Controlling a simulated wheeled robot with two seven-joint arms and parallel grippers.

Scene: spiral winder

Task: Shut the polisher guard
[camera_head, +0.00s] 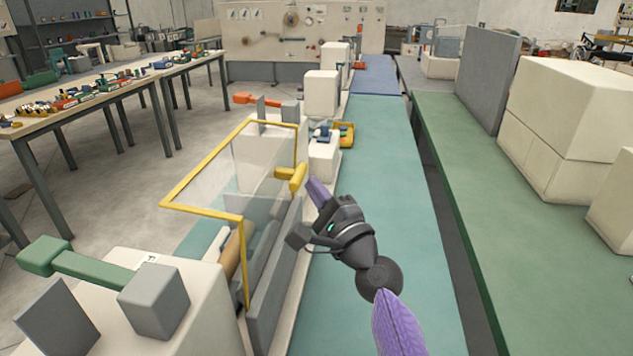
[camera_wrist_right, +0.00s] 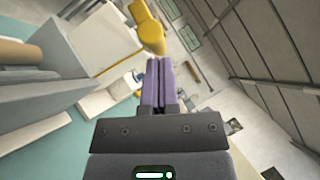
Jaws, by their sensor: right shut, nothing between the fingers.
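The polisher guard is a clear panel with a yellow frame (camera_head: 202,211) over the machine at the centre left of the head view. A yellow handle (camera_head: 298,178) sits on its right side; it also shows at the top of the wrist view (camera_wrist_right: 152,36). I cannot tell how far the guard stands open. A brown roller (camera_head: 231,252) lies below the clear panel. My right gripper (camera_head: 316,188) has purple fingers, closed together and empty, just right of the handle. In the wrist view the fingertips (camera_wrist_right: 158,62) point at the handle, apparently apart from it. My left gripper is out of view.
A white machine block with a green lever (camera_head: 90,270) and grey blocks stands front left. A white block (camera_head: 322,158) and a yellow tray (camera_head: 345,134) stand beyond the guard. A green bench (camera_head: 480,170) with large white boxes runs along the right. The teal strip (camera_head: 385,150) is clear.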

